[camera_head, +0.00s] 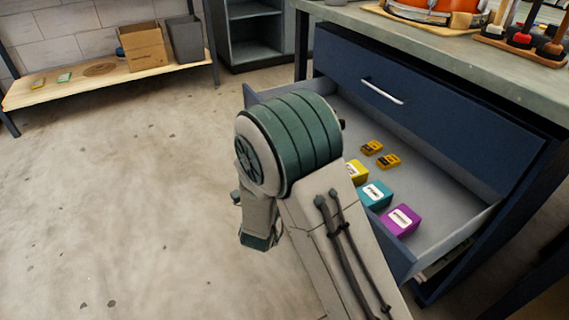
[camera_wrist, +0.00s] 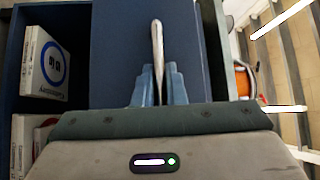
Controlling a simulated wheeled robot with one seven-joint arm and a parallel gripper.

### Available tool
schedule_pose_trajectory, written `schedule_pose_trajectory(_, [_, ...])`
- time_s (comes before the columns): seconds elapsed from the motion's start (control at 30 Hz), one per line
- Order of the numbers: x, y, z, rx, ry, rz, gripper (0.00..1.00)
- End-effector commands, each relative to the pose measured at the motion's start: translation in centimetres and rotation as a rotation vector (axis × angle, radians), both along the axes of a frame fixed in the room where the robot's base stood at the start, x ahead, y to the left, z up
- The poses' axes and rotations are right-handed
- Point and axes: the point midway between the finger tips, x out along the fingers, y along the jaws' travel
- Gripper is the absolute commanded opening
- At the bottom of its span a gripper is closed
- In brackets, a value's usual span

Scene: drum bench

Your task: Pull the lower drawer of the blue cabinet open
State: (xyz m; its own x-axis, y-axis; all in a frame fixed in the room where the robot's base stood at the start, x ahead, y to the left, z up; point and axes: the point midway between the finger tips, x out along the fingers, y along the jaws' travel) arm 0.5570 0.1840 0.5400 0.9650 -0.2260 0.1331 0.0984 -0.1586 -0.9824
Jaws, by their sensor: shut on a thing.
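The blue cabinet (camera_head: 540,180) stands under the bench at the right. Its lower drawer (camera_head: 435,190) is pulled well out, its grey inside showing. The upper drawer (camera_head: 425,85) is closed, with a bright bar handle (camera_head: 383,91). In the wrist view, my gripper (camera_wrist: 157,85) is shut on a pale bar handle (camera_wrist: 157,40) standing off a dark blue front (camera_wrist: 118,50). In the head view my arm covers the gripper and most of the lower drawer's front, including its handle.
In the drawer lie a yellow box (camera_head: 356,172), teal box (camera_head: 375,194), purple box (camera_head: 401,220) and small yellow items (camera_head: 388,161). White boxes (camera_wrist: 45,65) sit beside the front in the wrist view. A low wooden bench (camera_head: 90,80) stands far left; open floor (camera_head: 130,190) lies between.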

Motion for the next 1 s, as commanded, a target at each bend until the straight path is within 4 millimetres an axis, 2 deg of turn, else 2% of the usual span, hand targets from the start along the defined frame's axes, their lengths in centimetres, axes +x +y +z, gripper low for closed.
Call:
schedule_pose_trajectory(0.03, [0.0, 0.1, 0.0, 0.0, 0.0, 0.001, 0.0])
schedule_pose_trajectory(0.07, [0.0, 0.1, 0.0, 0.0, 0.0, 0.001, 0.19])
schedule_pose_trajectory(0.33, [0.0, 0.1, 0.0, 0.0, 0.0, 0.002, 0.2])
schedule_pose_trajectory(0.47, [-0.7, 0.3, -0.1, 0.0, 0.002, 0.004, 0.2])
schedule_pose_trajectory(0.57, [-2.0, 0.6, -0.2, -0.002, 0.003, 0.004, 0.2])
schedule_pose_trajectory(1.0, [-11.1, 2.7, -1.4, -0.003, 0.001, 0.006, 0.2])
